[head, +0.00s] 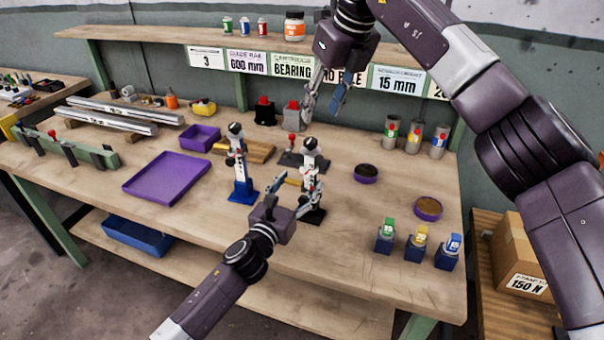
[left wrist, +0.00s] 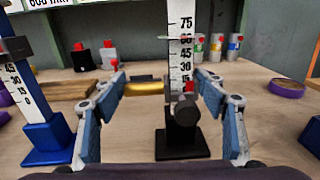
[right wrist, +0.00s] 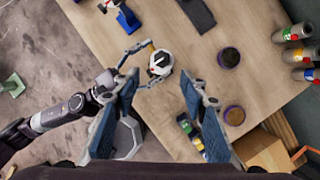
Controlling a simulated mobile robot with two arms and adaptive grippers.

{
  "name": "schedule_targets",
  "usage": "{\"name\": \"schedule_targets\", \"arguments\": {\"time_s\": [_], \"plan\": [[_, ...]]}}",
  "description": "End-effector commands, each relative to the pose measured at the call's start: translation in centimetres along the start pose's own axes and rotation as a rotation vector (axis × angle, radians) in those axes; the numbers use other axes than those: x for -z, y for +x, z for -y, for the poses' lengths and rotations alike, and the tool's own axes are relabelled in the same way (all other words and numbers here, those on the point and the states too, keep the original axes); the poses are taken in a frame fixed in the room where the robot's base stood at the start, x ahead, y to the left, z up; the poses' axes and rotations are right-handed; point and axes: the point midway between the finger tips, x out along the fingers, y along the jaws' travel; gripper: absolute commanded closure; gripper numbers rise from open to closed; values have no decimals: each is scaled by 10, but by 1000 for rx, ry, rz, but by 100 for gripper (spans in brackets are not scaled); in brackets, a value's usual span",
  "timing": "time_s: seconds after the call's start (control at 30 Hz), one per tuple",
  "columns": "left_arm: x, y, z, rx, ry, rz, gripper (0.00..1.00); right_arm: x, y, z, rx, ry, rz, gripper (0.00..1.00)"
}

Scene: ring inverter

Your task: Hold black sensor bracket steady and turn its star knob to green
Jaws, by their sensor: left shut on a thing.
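The black sensor bracket (head: 314,214) stands upright on the bench, with a white scaled post and a black base that also shows in the left wrist view (left wrist: 182,143). Its round top, a white and black disc with a red mark (right wrist: 160,63), shows from above in the right wrist view; the knob's setting is too small to read surely. My left gripper (head: 300,190) is shut on the bracket at its post, a finger on each side (left wrist: 157,80). My right gripper (head: 325,106) is open and empty, above the bracket and apart from it, fingers pointing down.
A similar blue bracket (head: 242,190) stands close on the left. Purple trays (head: 165,178) lie farther left. Two round purple dishes (head: 428,208) and small blue-based bottles (head: 418,243) are to the right. Cans (head: 413,138) stand at the back right.

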Motion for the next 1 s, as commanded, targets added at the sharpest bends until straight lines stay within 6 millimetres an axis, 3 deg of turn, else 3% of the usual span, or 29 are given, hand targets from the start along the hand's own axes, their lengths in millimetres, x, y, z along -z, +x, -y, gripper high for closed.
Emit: {"name": "schedule_targets", "arguments": {"time_s": [0.17, 0.3, 0.43, 0.57, 0.67, 0.8, 1.0], "plan": [[1, 0, -1, -2, 1, -1, 73, -2, 27, -19, -185, 99, 80, 60], [0, 0, -1, -2, 1, -1, 73, -2, 44, -49, -453, 281, 163, 60], [0, 0, -1, -2, 1, -1, 73, 2, 43, -72, -720, 506, 201, 60], [0, 0, -1, -2, 1, 0, 73, 10, 33, -80, -977, 774, 194, 60], [0, 0, -1, -1, 0, 0, 73, 18, 24, -76, -1162, 1009, 158, 60], [0, 0, -1, -1, 0, 0, 73, 33, 19, -54, -1389, 1377, 70, 60], [0, 0, 0, 0, 0, 1, 73, 64, 35, -8, -1603, 1926, -98, 60]]}}
